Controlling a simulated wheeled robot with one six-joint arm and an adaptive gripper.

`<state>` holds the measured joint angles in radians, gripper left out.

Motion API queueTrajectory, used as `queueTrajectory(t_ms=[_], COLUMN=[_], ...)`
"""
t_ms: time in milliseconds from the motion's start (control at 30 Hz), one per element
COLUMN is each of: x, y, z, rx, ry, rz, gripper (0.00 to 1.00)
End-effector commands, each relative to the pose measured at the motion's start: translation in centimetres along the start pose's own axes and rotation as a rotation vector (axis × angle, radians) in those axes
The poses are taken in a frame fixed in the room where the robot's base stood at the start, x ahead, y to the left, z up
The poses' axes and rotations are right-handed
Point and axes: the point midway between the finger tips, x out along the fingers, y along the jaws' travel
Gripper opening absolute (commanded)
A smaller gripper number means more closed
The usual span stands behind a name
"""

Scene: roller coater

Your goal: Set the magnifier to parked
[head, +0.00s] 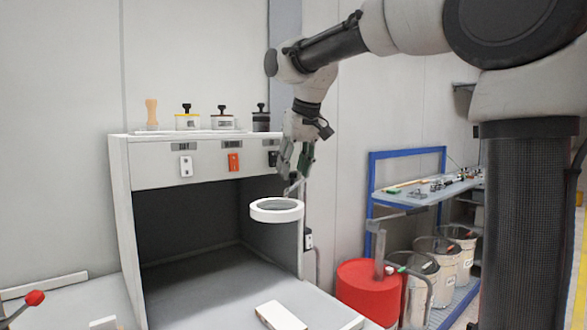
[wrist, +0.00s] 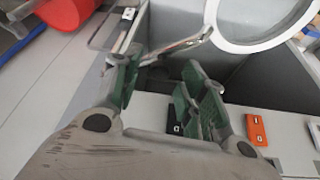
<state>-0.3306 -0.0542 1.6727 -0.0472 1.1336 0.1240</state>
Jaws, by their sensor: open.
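The magnifier (head: 277,216) is a white ring-shaped lens on a thin grey arm, out in front of the booth's opening near its right side. In the wrist view the ring of the magnifier (wrist: 225,42) is at the top right, and its thin arm runs left past my fingertips. My gripper (head: 294,168) is open, just above the magnifier's arm and behind the ring's right edge. In the wrist view my gripper (wrist: 160,65) has its green-padded fingers apart, with the thin arm near the tips. I cannot tell whether they touch it.
The grey booth (head: 119,215) has a row of switches, one of them orange (head: 234,163), on its front panel. Stamp-like tools (head: 187,120) stand on top. A red drum (head: 362,285) and a blue-framed bench (head: 372,195) are at the right. A white block (head: 280,316) lies on the booth's floor.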

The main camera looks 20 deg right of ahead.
Motion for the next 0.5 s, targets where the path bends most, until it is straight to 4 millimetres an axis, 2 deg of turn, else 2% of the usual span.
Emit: queueTrajectory(t_ms=[333, 500], x=[0.63, 0.62], y=[0.02, 0.02], z=[0.02, 0.02], rx=[0.0, 0.0], ry=[0.001, 0.001], rz=[0.0, 0.0], gripper=[0.42, 0.11])
